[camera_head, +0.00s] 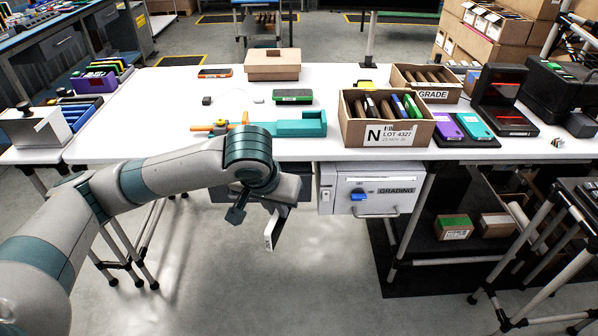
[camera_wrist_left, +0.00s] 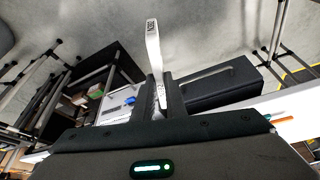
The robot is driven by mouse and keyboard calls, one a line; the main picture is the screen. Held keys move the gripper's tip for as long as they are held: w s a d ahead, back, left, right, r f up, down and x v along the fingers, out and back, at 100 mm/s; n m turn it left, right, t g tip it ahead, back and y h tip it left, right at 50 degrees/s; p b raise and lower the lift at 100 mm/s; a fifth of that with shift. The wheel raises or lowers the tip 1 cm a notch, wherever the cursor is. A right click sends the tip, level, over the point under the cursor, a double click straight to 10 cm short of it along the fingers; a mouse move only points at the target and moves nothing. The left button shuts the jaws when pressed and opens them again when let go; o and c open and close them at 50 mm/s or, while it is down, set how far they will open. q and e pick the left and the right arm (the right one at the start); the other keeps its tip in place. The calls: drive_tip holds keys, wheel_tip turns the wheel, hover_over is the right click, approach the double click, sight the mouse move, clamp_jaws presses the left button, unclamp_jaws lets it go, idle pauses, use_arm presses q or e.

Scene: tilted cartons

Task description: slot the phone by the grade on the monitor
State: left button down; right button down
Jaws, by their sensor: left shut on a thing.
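My left gripper (camera_head: 276,216) is shut on a thin pale slab with dark print (camera_head: 269,240), held in front of the table's near edge. No readable grade shows on any screen. My right gripper is out of view.
A teal holder (camera_head: 300,124) and an orange tool lie near the front edge. Purple (camera_head: 446,127) and teal (camera_head: 474,126) phones lie right of the N carton, beside a black device with red lines (camera_head: 502,100). A white GRADING unit (camera_head: 355,190) hangs below the table.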

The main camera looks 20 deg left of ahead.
sight(274, 246)
use_arm(q)
drive_tip(key=s+f, duration=0.1)
drive_tip(key=f, duration=0.2)
drive_tip(key=s+f, duration=0.1)
drive_tip(key=f, duration=0.2)
drive_tip(key=s+f, duration=0.1)
drive_tip(key=f, duration=0.3)
drive_tip(key=shift+s+a, duration=0.1)
